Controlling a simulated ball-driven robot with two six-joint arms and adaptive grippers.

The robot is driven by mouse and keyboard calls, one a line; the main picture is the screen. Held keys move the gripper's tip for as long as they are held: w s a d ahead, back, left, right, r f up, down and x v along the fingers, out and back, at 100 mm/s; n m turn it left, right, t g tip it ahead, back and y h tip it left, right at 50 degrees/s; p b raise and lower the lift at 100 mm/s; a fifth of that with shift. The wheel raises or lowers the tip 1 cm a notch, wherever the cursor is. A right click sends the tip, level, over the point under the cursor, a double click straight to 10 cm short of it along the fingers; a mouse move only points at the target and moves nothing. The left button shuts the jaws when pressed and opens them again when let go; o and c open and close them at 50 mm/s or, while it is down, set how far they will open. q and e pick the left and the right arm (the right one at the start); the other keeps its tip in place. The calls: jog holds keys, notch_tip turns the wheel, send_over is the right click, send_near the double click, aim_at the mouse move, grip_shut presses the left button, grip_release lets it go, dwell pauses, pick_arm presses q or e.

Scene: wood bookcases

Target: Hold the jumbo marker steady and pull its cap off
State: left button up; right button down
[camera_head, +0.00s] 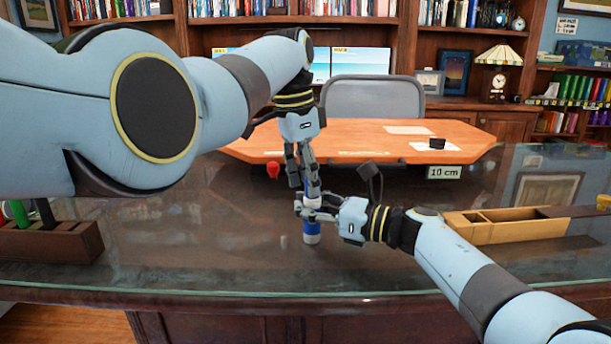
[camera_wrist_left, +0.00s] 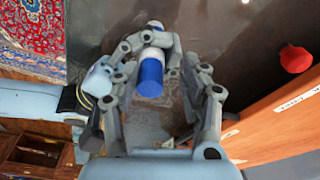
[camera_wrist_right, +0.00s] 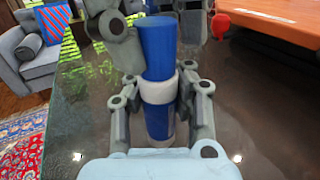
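The jumbo marker (camera_head: 312,232) stands upright on the glass desk, blue with a white band. In the right wrist view its blue upper part (camera_wrist_right: 158,48) rises above the white band (camera_wrist_right: 158,90). My right gripper (camera_head: 312,209) comes in from the right and is shut on the marker around the band; its fingers also show in the right wrist view (camera_wrist_right: 160,88). My left gripper (camera_head: 308,188) points down from above. Its fingers (camera_wrist_left: 155,72) are spread on either side of the blue top (camera_wrist_left: 151,76), with a visible gap on one side. The marker's middle is partly hidden by fingers.
A red object (camera_head: 273,169) lies behind and left of the marker. A wooden pen holder (camera_head: 60,241) stands at the left and a wooden tray (camera_head: 510,234) at the right. An orange wooden desk (camera_head: 365,135) is behind. Front glass near the marker is clear.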

pick_arm(q)
jog(key=shift+a, duration=0.1)
jog(key=c, duration=0.7)
jog(key=shift+w+a, duration=0.15)
grip_shut()
pick_arm(e)
jog(key=shift+s, duration=0.1)
pick_arm(q)
jog(key=o, duration=0.9)
grip_release()
jog(key=shift+o, duration=0.7)
jog(key=shift+r, duration=0.1)
notch_tip(320, 180, up, 12)
jog(key=s+a, duration=0.1)
jog(key=shift+a, duration=0.1)
pick_arm(e)
jog(key=c, duration=1.2)
grip_release()
